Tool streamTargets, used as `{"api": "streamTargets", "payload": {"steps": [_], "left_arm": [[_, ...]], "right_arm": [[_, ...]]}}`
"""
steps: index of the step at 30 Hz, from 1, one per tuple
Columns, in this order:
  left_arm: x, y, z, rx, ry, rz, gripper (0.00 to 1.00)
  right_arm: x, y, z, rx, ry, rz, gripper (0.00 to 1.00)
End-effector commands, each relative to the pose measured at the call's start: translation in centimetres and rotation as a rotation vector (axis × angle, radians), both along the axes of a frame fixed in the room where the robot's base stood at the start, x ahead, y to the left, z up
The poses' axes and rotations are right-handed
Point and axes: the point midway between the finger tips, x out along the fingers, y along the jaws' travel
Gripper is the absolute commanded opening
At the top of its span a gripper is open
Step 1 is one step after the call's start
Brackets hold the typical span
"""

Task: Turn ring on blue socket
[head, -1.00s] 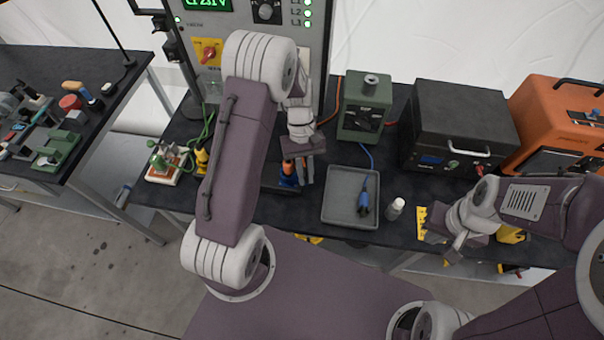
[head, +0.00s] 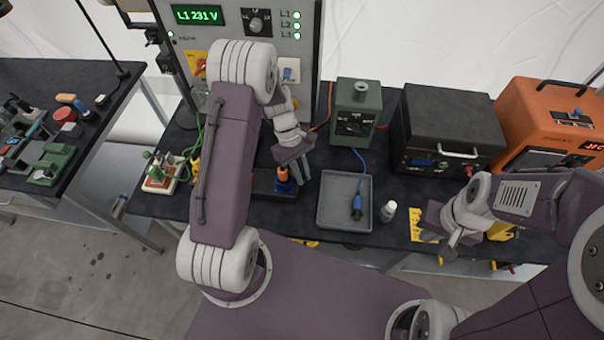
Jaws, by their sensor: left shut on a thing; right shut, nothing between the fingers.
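A blue and orange fitting (head: 284,187), which looks like the blue socket with its ring, stands upright on a low dark block (head: 264,184) at the middle of the bench. My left gripper (head: 296,173) comes down over it from above, turned at a slant. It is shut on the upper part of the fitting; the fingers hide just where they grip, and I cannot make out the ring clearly. My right gripper (head: 447,243) is shut and empty over the bench's front edge at the right, far from the fitting.
A grey tray (head: 327,217) with a blue plug (head: 357,207) lies right of the fitting, with a white bottle (head: 388,211) beside it. A green unit (head: 356,112), a black box (head: 450,128) and an orange unit (head: 548,115) stand behind. A panel cabinet (head: 215,40) rises at the back.

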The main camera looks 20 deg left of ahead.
Motion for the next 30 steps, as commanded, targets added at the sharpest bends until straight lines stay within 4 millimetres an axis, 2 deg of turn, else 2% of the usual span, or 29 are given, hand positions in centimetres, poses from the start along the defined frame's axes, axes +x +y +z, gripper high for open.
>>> {"api": "streamTargets", "payload": {"steps": [8, 9, 20, 30], "left_arm": [[0.2, 0.1, 0.1, 0.001, -0.006, 0.002, 0.0], [0.2, 0.1, 0.1, 0.001, -0.006, 0.002, 0.22], [0.2, 0.2, 0.5, 0.0, -0.005, 0.001, 0.22], [1.7, 2.5, 6.8, 0.001, -0.007, 0.002, 0.22]], "right_arm": [[0.0, 0.0, 0.0, 0.0, 0.0, 0.0, 0.0], [0.0, 0.0, 0.0, 0.0, 0.0, 0.0, 0.0], [0.0, 0.0, -0.1, 0.0, 0.0, 0.0, 0.0], [0.0, 0.0, -0.8, 0.0, 0.0, 0.0, 0.0]]}}
